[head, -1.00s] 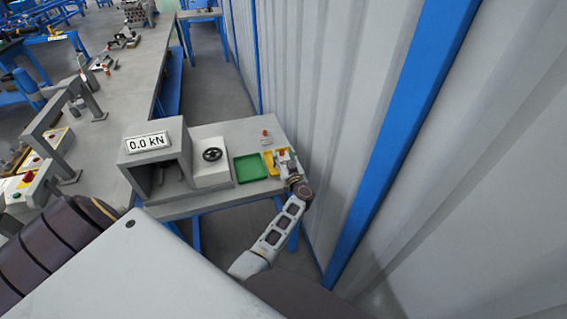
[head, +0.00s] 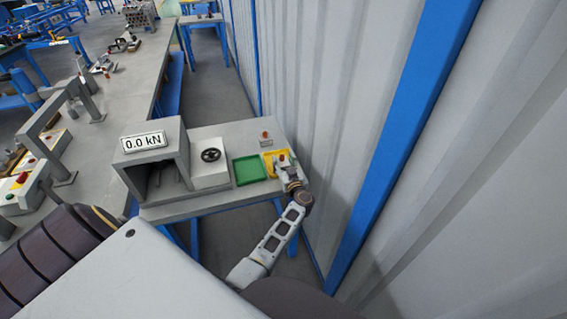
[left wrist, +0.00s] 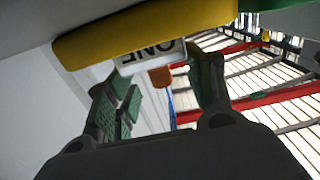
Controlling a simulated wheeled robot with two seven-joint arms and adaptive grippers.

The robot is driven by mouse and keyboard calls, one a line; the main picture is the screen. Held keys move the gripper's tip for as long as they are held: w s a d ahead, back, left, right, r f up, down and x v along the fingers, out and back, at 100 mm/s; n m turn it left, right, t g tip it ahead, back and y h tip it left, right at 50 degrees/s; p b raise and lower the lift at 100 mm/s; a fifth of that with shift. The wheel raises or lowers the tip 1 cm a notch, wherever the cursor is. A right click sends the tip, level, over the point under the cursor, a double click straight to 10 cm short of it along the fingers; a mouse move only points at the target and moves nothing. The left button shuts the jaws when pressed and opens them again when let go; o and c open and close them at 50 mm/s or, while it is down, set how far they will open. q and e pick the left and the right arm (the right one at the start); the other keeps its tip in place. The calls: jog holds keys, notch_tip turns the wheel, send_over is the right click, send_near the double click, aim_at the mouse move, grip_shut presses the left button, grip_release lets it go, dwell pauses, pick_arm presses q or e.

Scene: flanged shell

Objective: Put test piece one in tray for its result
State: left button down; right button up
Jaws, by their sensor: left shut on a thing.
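The yellow tray (head: 268,158) lies at the right end of the test bench, beside the green tray (head: 249,170). My left gripper (head: 283,166) is over the yellow tray, shut on a small piece with a reddish end (head: 281,157). In the left wrist view, a white label reading "ONE" (left wrist: 150,56) and an orange-red part (left wrist: 160,77) show between the green-padded fingers of the left gripper (left wrist: 158,88). I take this as test piece one. The tray's yellow wall (left wrist: 150,30) crosses above it. Whether the piece touches the tray is unclear. My right gripper is out of view.
The corrugated wall (head: 370,130) is close on the right.

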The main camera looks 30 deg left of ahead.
pick_arm(q)
jog(key=c, duration=0.9)
grip_release()
jog(key=shift+f, duration=0.1)
jog(key=o, duration=0.3)
jog(key=shift+o, duration=0.2)
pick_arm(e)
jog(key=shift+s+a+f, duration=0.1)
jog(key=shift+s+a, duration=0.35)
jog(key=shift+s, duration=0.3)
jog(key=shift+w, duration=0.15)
